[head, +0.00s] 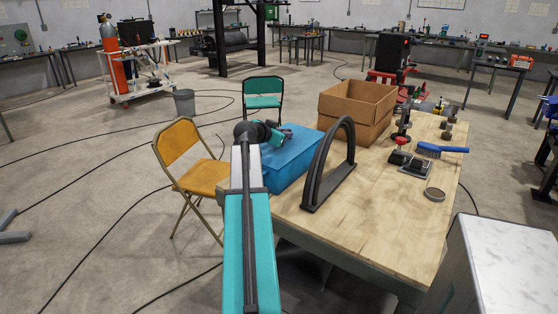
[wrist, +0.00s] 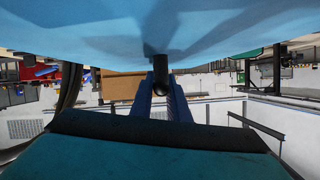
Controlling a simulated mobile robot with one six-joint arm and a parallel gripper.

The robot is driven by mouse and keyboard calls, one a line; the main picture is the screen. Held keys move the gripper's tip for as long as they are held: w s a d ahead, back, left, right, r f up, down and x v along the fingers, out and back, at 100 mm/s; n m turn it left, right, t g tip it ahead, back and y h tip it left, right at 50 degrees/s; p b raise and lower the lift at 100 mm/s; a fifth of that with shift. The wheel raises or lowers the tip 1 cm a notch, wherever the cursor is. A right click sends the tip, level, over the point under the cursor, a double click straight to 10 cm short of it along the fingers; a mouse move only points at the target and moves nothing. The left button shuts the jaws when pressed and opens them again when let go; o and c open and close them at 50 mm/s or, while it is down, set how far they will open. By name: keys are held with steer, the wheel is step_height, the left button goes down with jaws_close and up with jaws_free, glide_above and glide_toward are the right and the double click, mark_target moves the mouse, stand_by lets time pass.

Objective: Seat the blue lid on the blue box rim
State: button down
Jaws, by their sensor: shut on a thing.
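The blue lid (wrist: 85,30) fills the top of the wrist view, with a short dark knob (wrist: 160,66) on it. My gripper (wrist: 161,76) is shut on this knob; the fingers show just below the lid in that view. In the head view my gripper (head: 281,135) is over the blue box (head: 287,178), at the left edge of the wooden table. The blue lid (head: 306,143) shows over the top of the box, partly hidden by my arm. The rim is hidden, and I cannot tell whether lid and rim touch.
A black arch (head: 333,165) stands close to the right of the box. A cardboard box (head: 355,109) is behind it. The wooden table (head: 385,225) is bare at front; small tools and a blue brush (head: 441,149) lie right. A yellow chair (head: 185,150) stands left.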

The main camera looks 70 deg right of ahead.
stand_by(0.4)
steer(key=c, duration=1.6)
jaws_free()
steer(key=shift+a, duration=0.1)
steer(key=b+v, duration=0.1)
steer(key=v, duration=1.1)
steer(key=shift+a, duration=0.3)
steer(key=shift+w+a+r, duration=0.15)
steer(key=shift+a+r, duration=0.1)
steer(key=shift+a, duration=0.15)
steer(key=shift+r, duration=0.15)
